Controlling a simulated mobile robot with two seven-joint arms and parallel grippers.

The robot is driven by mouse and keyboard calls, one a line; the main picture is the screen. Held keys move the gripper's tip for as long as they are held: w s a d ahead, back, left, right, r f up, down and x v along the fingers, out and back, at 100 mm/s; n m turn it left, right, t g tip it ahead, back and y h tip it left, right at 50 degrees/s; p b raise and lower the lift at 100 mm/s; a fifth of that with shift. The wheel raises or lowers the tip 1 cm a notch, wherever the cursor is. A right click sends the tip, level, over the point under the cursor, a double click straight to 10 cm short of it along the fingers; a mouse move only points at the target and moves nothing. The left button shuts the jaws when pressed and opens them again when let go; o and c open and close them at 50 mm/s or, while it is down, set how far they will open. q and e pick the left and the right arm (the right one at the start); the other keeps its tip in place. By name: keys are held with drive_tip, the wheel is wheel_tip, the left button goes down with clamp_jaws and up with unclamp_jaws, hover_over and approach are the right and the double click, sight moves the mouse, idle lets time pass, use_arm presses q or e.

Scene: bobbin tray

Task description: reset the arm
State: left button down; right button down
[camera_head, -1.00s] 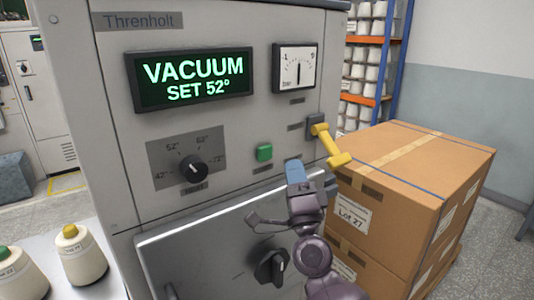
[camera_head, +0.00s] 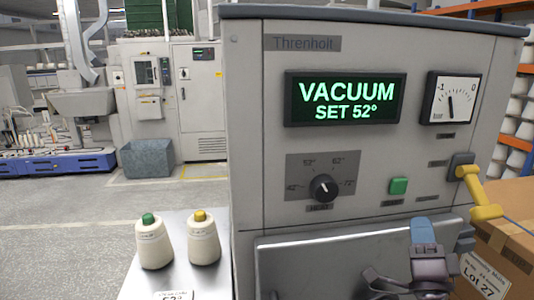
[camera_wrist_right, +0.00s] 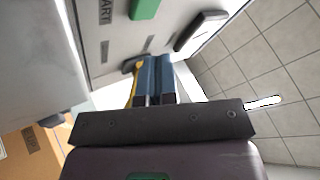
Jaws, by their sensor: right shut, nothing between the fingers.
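My right gripper (camera_head: 422,229) shows at the lower right of the head view, in front of the cabinet's steel door. It is empty, apart from the yellow lever (camera_head: 480,192) and lower left of it. In the right wrist view its blue fingers (camera_wrist_right: 155,78) are shut together with nothing between them. A strip of yellow (camera_wrist_right: 133,88) shows beside them, mostly hidden. The cabinet (camera_head: 262,130) has a lit green display (camera_head: 346,98) reading VACUUM SET 52°. My left gripper is not in view.
The panel near my gripper carries a green button (camera_head: 398,186), a black dial (camera_head: 323,187) and a gauge (camera_head: 450,97). A cardboard box (camera_head: 515,240) stands at the right. Two thread cones (camera_head: 153,243) (camera_head: 203,240) stand on a table at the left. Open floor lies behind them.

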drive_tip(key=s+a+f+n+g+y, duration=0.1)
drive_tip(key=s+f+n+g+y, duration=0.3)
drive_tip(key=f, duration=0.6)
drive_tip(key=s+a+f+n+g, duration=0.25)
drive_tip(key=f+n, duration=0.25)
drive_tip(key=f, duration=0.4)
drive_tip(key=s+a+f+n+g+y, duration=0.1)
drive_tip(key=s+f+n+g+y, duration=0.3)
drive_tip(key=f, duration=0.6)
drive_tip(key=s+f+n+g+h, duration=0.2)
drive_tip(key=s+f+n, duration=0.1)
drive_tip(key=s+f, duration=0.5)
drive_tip(key=shift+s+d+f+n+g+h, duration=0.15)
drive_tip(key=shift+d+f+n+g+h, duration=0.2)
drive_tip(key=shift+f, duration=0.35)
drive_tip(key=shift+a, duration=0.1)
